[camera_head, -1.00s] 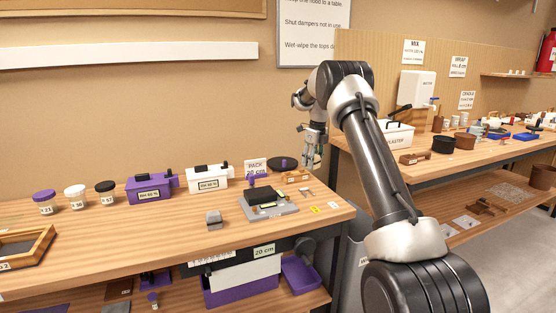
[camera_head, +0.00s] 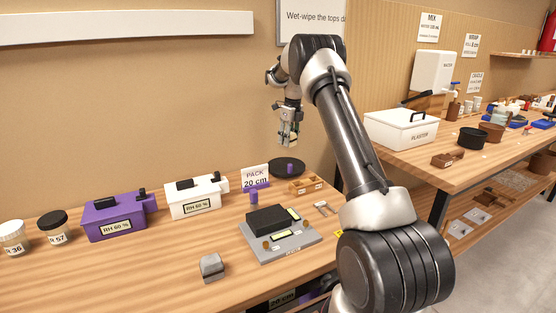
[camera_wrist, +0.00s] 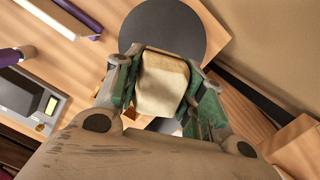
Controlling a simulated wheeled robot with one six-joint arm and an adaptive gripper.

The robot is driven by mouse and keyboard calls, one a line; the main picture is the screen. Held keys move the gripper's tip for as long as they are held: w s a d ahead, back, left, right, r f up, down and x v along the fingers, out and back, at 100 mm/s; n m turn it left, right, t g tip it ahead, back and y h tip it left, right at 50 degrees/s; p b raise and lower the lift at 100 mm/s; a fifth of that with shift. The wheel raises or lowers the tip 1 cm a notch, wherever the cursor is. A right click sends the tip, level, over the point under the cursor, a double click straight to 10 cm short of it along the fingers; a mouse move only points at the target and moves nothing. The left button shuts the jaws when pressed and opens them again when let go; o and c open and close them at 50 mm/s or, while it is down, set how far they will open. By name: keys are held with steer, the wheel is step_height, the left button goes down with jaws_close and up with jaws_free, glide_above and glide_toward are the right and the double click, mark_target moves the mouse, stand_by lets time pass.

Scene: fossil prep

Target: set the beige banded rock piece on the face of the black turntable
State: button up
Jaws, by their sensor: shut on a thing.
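My gripper (camera_head: 288,141) is shut on the beige banded rock piece (camera_wrist: 162,84), which shows between the green-padded fingers in the wrist view as a pale block with a browner edge. The bands are hard to make out. The black turntable (camera_head: 284,163) is a dark disc at the back right of the near bench. In the head view my gripper hangs above it, with a gap between them. In the wrist view the turntable (camera_wrist: 188,22) lies beyond the rock piece, which hides part of its near edge.
A grey scale (camera_head: 282,246) and a grey block (camera_head: 212,266) are nearer. White (camera_head: 195,197) and purple (camera_head: 115,219) boxes stand left.

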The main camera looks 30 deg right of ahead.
mark_target(286, 165)
steer(key=shift+w+f, duration=0.1)
steer(key=shift+w, duration=0.25)
step_height(286, 165, down, 10)
steer(key=shift+w+r, duration=0.1)
steer(key=shift+r, duration=0.05)
steer(key=o, duration=1.2)
